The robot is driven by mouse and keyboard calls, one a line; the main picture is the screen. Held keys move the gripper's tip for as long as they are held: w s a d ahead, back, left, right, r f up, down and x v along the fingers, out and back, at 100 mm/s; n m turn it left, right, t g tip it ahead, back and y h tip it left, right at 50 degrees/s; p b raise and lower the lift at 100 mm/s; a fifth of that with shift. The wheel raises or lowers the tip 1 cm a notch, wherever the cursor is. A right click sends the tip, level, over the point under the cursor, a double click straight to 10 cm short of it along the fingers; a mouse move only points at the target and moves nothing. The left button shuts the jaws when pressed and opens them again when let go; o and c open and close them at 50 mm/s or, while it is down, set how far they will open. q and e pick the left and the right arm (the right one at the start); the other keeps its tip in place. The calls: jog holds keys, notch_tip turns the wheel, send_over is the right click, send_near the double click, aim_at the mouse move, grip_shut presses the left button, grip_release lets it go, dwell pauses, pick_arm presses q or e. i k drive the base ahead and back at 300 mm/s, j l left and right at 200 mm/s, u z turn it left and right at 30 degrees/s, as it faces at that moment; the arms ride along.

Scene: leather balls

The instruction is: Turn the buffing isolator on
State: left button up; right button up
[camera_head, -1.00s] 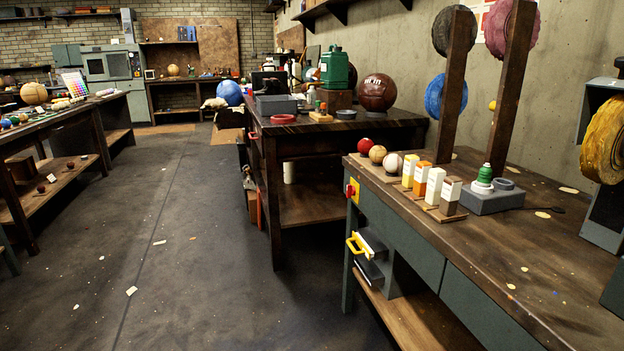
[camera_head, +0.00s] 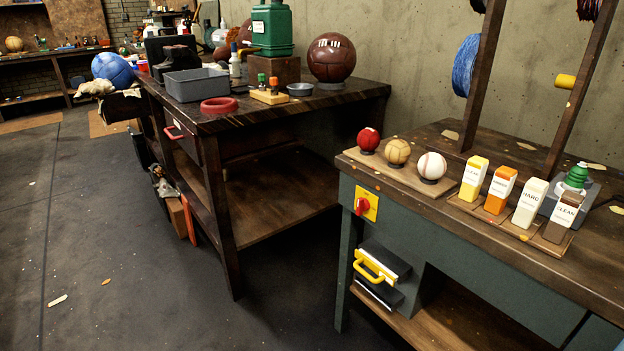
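The isolator is a red rotary knob (camera_head: 361,206) on a yellow plate (camera_head: 370,203). It sits on the left end of the green-grey front of the right-hand workbench (camera_head: 450,240), just below the wooden top. The knob looks tilted, but its on or off position is too small to read. Neither of my grippers shows in the view.
Below the isolator, a yellow handle (camera_head: 370,267) sticks out from the bench front. Three balls and several labelled bottles, one an orange bottle (camera_head: 500,189), line the bench top. A dark wooden table (camera_head: 270,120) stands to the left. The floor (camera_head: 130,290) at left is mostly clear.

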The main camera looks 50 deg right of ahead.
aim_at(363, 204)
jog(key=i+j+z, duration=0.1)
jog(key=i+z, duration=0.3)
jog(key=i, duration=0.15)
jog(key=i+j+z, duration=0.3)
jog(key=i+z, duration=0.15)
jog(key=i, duration=0.1)
